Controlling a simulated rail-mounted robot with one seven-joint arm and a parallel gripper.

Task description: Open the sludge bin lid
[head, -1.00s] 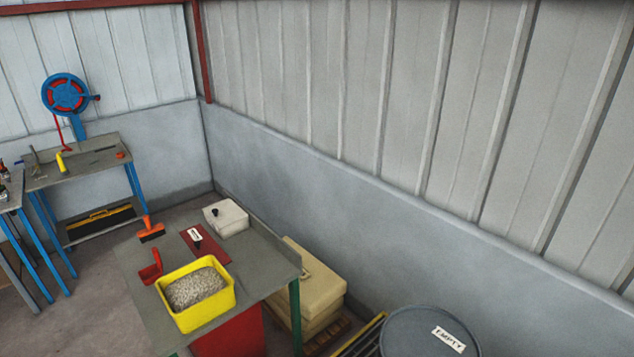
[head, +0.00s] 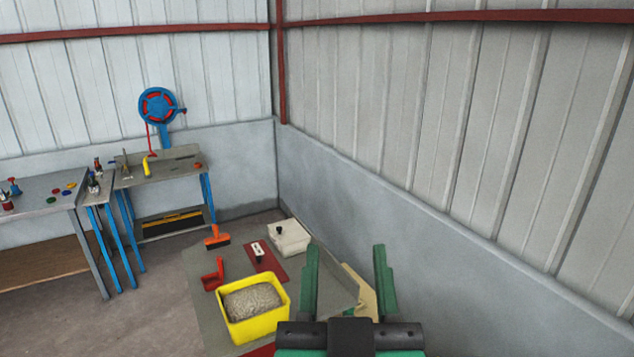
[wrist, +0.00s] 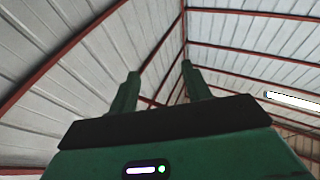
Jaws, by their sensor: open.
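No bin in view is readably marked as the sludge bin. A white box (head: 290,238) with a small black knob on its lid sits at the back of the grey bench, its lid down. A flat red plate (head: 272,265) with a black-and-white labelled piece on it lies in front of the box. My gripper (head: 346,250) is open and empty, raised at lower centre-right and hiding the bench's right side. In the wrist view my gripper (wrist: 160,70) points up at the roof, with nothing between its fingers.
A yellow tub (head: 282,312) of grey granules stands on the grey bench (head: 205,295). A red scoop (head: 214,276) and an orange brush (head: 217,238) lie beside it. Beyond the bench, a blue-legged worktable (head: 180,172) stands by the wall. Open floor lies left of the bench.

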